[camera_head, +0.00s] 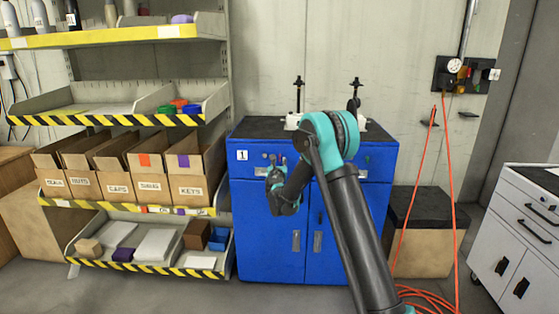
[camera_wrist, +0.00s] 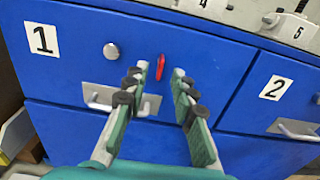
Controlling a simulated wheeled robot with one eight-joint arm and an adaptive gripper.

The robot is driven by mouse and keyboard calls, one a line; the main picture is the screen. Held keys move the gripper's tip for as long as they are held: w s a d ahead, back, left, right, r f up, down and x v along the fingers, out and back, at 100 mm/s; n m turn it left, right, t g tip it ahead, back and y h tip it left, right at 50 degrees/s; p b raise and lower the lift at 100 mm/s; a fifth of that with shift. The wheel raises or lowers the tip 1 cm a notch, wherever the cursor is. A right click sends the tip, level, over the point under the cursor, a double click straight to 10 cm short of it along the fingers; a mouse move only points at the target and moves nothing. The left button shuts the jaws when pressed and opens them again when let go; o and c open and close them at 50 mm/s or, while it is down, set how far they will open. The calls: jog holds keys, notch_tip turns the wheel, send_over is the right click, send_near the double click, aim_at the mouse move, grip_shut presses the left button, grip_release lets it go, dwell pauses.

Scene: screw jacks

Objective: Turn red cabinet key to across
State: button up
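The red key (camera_wrist: 160,67) sits in the front of the blue cabinet's drawer 1, to the right of a round silver knob (camera_wrist: 110,50). In the wrist view its grip stands close to upright, leaning slightly. My gripper (camera_wrist: 159,75) is open, with one finger to the left of the key and one to the right. Both fingers look apart from the key.
A drawer handle (camera_wrist: 120,100) lies just below the key, partly behind my left finger. Drawer 2's handle (camera_wrist: 295,130) is at right. Screw jacks stand on the cabinet top (camera_head: 262,127). A shelf rack (camera_head: 222,205) stands close at left; an orange hose (camera_head: 455,190) hangs at right.

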jog(key=shift+w, duration=1.9)
jog(key=shift+c, duration=0.3)
grip_shut()
